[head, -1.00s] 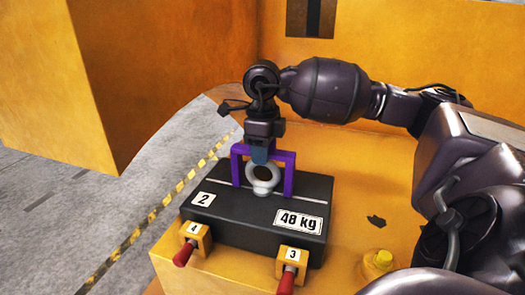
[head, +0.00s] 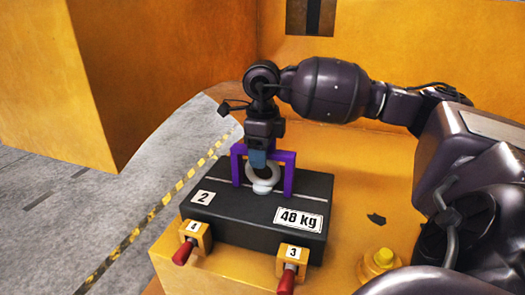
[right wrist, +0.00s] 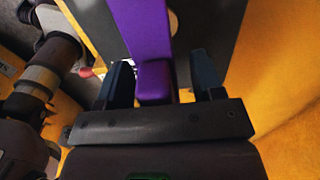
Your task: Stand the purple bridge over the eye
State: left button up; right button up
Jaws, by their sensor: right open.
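The purple bridge (head: 289,175) stands upright on the black casting (head: 240,219), with a leg on each side of the pale ring-shaped eye (head: 264,187) and its crossbar above. My right gripper (head: 259,160) points down at the middle of the crossbar. In the right wrist view my right gripper (right wrist: 163,82) has its fingers spread, and the purple bridge (right wrist: 147,40) lies between them with a gap on each side. The gripper hides the middle of the crossbar and part of the eye. My left gripper is not in view.
The casting carries a "2" label and a "48 kg" label (head: 299,220). Red-handled clamps numbered 4 (head: 193,240) and 3 (head: 291,265) sit at its front edge. A yellow knob (head: 381,259) stands to the right. A large yellow block (head: 95,80) rises at left.

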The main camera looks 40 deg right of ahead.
notch_tip(320, 180, up, 11)
jog(key=shift+f, duration=0.2)
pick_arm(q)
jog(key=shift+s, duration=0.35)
pick_arm(e)
jog(key=shift+r, duration=0.1)
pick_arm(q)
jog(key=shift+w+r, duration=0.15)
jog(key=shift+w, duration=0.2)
